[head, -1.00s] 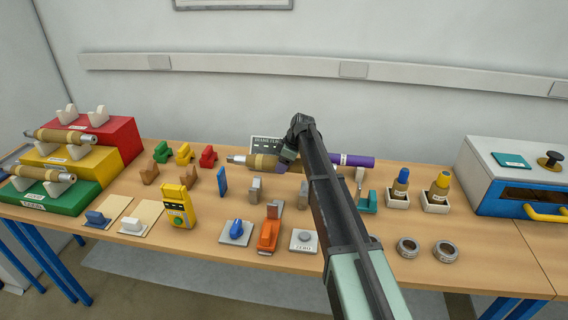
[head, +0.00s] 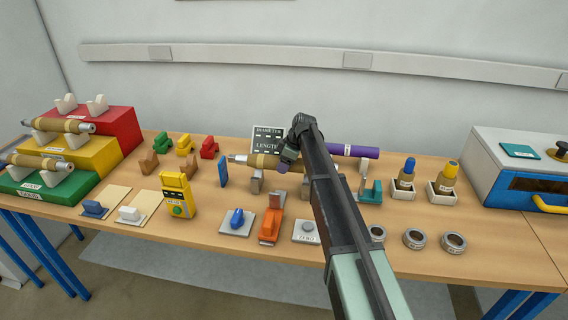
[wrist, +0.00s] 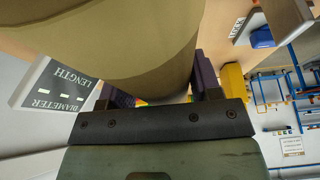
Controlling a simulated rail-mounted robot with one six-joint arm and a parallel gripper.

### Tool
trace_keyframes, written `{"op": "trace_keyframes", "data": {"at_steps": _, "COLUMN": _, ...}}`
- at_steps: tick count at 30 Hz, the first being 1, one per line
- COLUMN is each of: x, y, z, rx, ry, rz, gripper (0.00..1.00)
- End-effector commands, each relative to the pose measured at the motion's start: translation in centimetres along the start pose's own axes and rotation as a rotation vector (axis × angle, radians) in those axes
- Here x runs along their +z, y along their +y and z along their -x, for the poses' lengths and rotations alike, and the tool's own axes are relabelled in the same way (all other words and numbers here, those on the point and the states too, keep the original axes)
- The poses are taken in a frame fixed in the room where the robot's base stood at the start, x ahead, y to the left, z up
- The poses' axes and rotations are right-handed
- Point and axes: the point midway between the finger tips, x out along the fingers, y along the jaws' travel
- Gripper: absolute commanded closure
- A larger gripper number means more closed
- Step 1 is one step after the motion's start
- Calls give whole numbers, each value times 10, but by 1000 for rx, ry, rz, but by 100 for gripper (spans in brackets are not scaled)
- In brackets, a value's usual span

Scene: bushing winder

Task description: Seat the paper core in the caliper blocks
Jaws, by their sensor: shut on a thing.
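The paper core (head: 262,161), tan with a grey metal end at its left, lies level in my gripper (head: 289,160). My gripper is shut on the core; in the wrist view the core's tan side (wrist: 130,45) fills the top, between the two dark fingers. The grey caliper blocks stand on the bench below it, one at the left (head: 257,184) and one at the right (head: 306,187), partly behind my arm. The core is over the blocks, close to their tops; I cannot tell whether it touches.
A dark DIAMETER/LENGTH display (head: 266,139) stands behind the core. A purple cylinder (head: 360,151) lies behind my arm. A blue upright plate (head: 222,172) stands left of the blocks. An orange tool (head: 270,226) and a teal stand (head: 371,192) are in front and at right.

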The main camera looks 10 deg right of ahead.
Motion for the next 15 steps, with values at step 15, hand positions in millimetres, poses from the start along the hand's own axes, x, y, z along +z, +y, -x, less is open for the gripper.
{"op": "trace_keyframes", "data": {"at_steps": 15, "x": 13, "y": 0, "z": -32, "rx": 0, "ry": 1, "rz": 0, "gripper": 98}}
